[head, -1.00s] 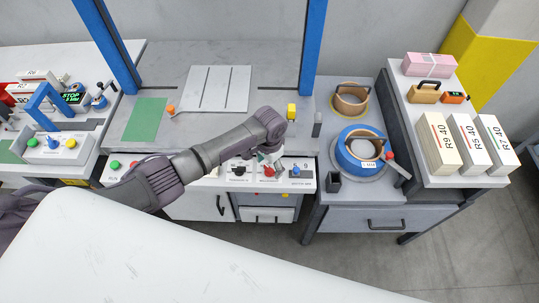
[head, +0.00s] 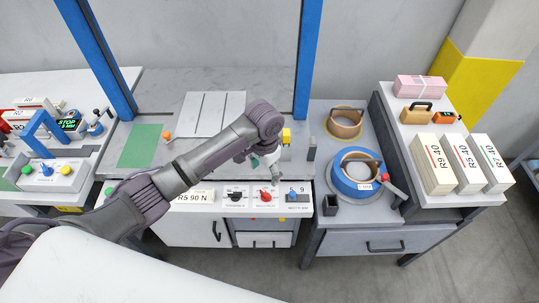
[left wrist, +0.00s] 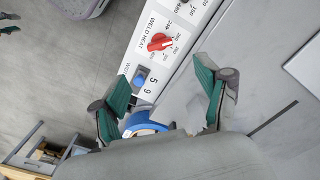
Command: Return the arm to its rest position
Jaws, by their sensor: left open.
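My left arm (head: 205,155) reaches in from the left across the front of the sealing machine. My left gripper (head: 271,172) is open and empty, above the control panel (head: 211,195) and behind its red knob (head: 265,196). In the left wrist view the two green-padded fingers of the gripper (left wrist: 163,72) are spread wide apart. The red weld heat knob (left wrist: 160,42) and a blue knob (left wrist: 139,79) show beyond them, with no contact visible. My right gripper is not in view.
A blue tape roll (head: 356,175) and a brown roll (head: 345,122) sit on the side table. White blocks (head: 433,165) stand on the right shelf. Blue posts (head: 308,60) rise beside the arm. A small control box (head: 52,176) stands at left.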

